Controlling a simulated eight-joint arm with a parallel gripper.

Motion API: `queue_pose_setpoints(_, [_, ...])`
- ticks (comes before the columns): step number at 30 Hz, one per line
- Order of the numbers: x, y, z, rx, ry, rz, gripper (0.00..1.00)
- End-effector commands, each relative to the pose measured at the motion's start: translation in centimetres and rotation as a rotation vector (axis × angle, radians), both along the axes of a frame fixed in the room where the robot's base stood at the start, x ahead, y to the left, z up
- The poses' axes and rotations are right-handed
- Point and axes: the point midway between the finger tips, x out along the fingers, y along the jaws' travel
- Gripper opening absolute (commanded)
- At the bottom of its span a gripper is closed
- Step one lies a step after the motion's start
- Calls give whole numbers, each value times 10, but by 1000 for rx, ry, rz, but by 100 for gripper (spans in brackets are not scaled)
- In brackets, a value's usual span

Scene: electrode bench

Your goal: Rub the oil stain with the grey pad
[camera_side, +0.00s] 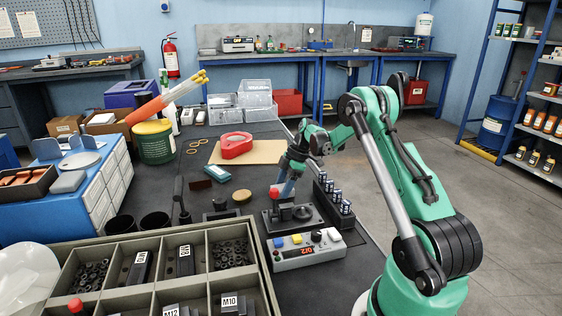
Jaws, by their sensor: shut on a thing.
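My gripper (287,186) points down at the end of my green arm, over the bench right of centre. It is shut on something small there. A blue-grey shape shows at its tip; at this size I cannot tell for sure that it is the grey pad. It is just behind a dark fixture with a red knob (303,212), and I cannot tell whether it touches anything. I cannot make out the oil stain; the fixture and my arm hide part of the dark bench top (215,215) there.
A control box (305,250) with coloured buttons and a rack of small dark bottles (334,195) stand close to my gripper. A compartment tray (160,243) fills the front left. A red tape dispenser (236,145) sits on a tan board. Some bench top left of my gripper is clear.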

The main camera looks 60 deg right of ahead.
Motion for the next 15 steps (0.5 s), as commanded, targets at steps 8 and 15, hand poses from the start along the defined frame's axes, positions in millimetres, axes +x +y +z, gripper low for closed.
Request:
queue_pose_setpoints(8, [18,19,0,0,0,3,7])
queue_pose_setpoints(15, [14,14,0,0,0,-2,7])
